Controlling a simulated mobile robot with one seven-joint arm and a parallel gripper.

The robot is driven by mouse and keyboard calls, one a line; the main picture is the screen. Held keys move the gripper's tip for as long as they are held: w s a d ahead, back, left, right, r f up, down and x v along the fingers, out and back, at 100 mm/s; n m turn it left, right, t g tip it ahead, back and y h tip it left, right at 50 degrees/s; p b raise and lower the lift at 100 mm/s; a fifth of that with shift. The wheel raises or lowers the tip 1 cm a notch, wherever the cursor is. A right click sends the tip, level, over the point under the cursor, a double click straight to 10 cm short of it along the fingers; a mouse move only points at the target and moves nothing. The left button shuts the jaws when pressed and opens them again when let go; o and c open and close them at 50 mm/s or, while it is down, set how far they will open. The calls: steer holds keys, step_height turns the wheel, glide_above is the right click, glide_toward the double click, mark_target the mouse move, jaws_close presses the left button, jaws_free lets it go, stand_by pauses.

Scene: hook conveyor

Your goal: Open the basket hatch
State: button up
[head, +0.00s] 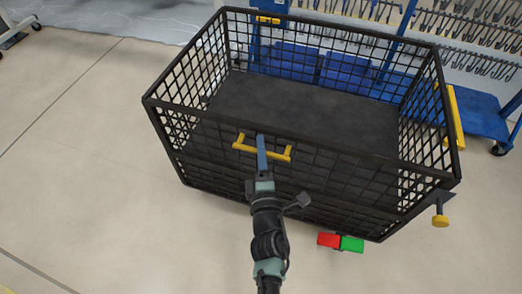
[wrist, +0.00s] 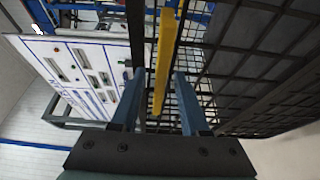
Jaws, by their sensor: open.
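The basket (head: 300,215) is a large black wire-mesh box with an open top and a dark floor, standing in the middle of the head view. A yellow handle (head: 276,154) sits on its near side, around the hatch's upper edge. The handle also shows in the wrist view (wrist: 163,65) as a yellow bar between my two blue fingers. My gripper (head: 262,142) is open at the handle, with one finger on each side of the bar. The wrist view (wrist: 157,100) shows a gap between the bar and the right finger. Contact with the left finger is unclear.
A yellow knob (head: 440,220) sticks out at the basket's right corner. A red and green block (head: 340,242) shows at its lower edge. A blue cart (head: 480,115) and racks of hooks (head: 465,40) stand behind. The floor at left (head: 70,150) is clear.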

jaws_close()
stand_by(1.3)
